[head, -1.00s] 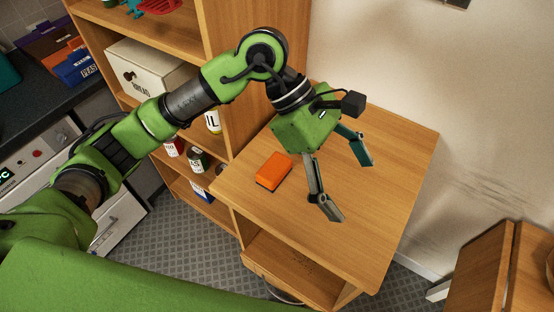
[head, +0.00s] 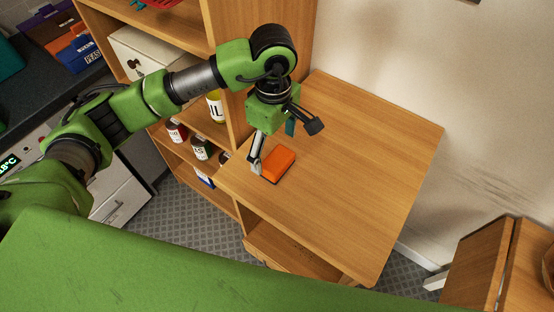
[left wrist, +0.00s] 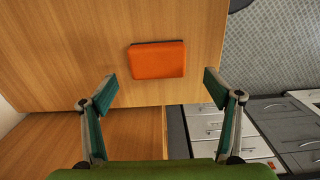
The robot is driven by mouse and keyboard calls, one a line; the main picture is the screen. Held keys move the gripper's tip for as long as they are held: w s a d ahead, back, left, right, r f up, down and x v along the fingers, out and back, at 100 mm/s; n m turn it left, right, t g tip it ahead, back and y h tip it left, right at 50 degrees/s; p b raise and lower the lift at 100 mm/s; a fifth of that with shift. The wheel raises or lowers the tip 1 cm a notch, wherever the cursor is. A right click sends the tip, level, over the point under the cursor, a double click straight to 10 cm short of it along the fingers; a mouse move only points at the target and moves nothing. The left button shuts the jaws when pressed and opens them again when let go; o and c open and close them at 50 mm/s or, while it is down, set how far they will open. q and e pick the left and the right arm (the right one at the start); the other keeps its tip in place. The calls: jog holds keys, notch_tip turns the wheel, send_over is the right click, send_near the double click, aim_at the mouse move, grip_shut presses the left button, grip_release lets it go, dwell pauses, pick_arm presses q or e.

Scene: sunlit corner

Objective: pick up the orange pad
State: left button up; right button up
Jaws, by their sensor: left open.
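The orange pad (head: 278,165) lies on the light wooden table (head: 370,160), near the table's left edge. It has an orange top and a dark layer along one side. In the left wrist view the pad (left wrist: 157,60) lies flat ahead of and between the fingertips, apart from both. My left gripper (head: 274,148) is above the table, close to the pad at its upper left in the head view. In the left wrist view its fingers (left wrist: 162,90) are spread wide and empty. My right gripper is in neither view.
A wooden shelf unit (head: 232,75) stands close beside the table on the left, holding a white bread bin (head: 140,60) and several jars. A wall is behind the table. The rest of the tabletop is clear. Another wooden piece (head: 480,265) stands at the lower right.

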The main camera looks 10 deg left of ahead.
aim_at(277, 159)
pick_arm(q)
jog(key=shift+d+f+p, duration=0.1)
jog(key=shift+f+p, duration=0.2)
jog(key=f, duration=0.1)
jog(key=f+p, duration=0.2)
jog(key=shift+d+f, duration=0.25)
jog(key=shift+f, duration=0.6)
jog(key=c, duration=1.2)
